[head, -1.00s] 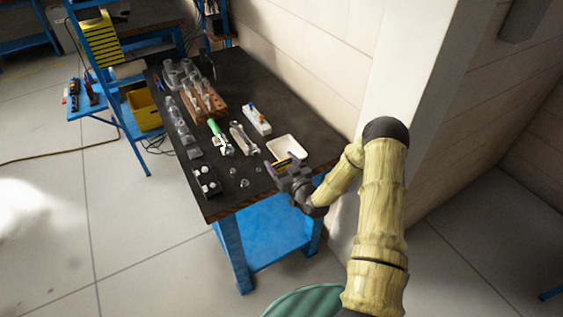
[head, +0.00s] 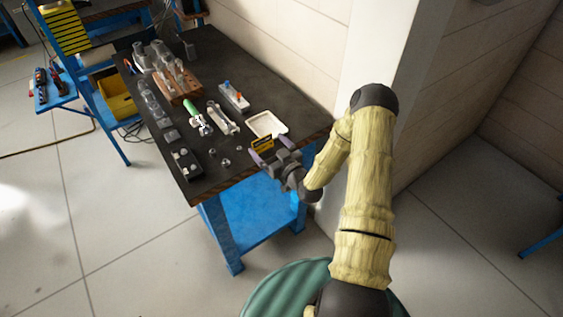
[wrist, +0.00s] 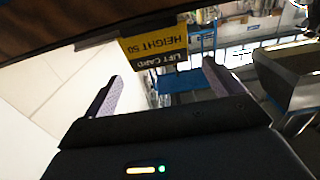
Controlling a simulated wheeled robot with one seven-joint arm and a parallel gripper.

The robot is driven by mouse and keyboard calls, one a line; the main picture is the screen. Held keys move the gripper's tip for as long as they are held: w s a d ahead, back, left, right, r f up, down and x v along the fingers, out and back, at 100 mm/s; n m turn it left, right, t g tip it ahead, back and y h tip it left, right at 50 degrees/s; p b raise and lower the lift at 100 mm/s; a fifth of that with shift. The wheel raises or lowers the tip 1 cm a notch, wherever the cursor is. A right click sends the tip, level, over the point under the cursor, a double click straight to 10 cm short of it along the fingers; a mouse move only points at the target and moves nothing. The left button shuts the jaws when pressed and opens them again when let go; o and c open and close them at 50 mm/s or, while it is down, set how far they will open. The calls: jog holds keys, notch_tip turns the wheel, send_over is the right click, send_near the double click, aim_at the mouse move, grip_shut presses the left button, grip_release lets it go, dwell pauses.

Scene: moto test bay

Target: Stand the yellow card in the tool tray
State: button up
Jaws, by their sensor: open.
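The yellow card (head: 262,143), with black bands, stands at the table's near right edge, just in front of the white tray (head: 267,125). In the wrist view the card (wrist: 155,45) is upside down, reading "LIFT CARD" and "HEIGHT 50". My gripper (head: 270,150) is open and empty at the table edge. In the wrist view its two purple fingers (wrist: 161,72) are spread apart, with the card beyond their tips and roughly between them sideways. The card's foot is hard to make out; a dark bar lies beside it. The white tray looks empty.
On the dark table (head: 245,75) are a green-handled tool (head: 194,112), a wrench (head: 222,118), a white block with coloured knobs (head: 234,97), a wooden rack (head: 178,86), glassware and small loose parts. A wall and pillar (head: 365,60) stand right of the table.

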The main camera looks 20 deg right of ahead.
jog(key=b+v, duration=0.2)
jog(key=v, duration=0.5)
jog(key=shift+s, duration=0.2)
jog(key=s+a+r+m+g+h, duration=0.1)
jog(key=s+r+g+h, duration=0.1)
jog(key=s+r+g, duration=0.4)
jog(key=s+a+r+m+g+h, duration=0.2)
jog(key=s+r+g, duration=0.3)
jog(key=s+g, duration=0.3)
jog(key=s+h, duration=0.1)
jog(key=s, duration=0.3)
jog(key=shift+a+r+m+g+h, duration=0.3)
jog(key=shift+r, duration=0.1)
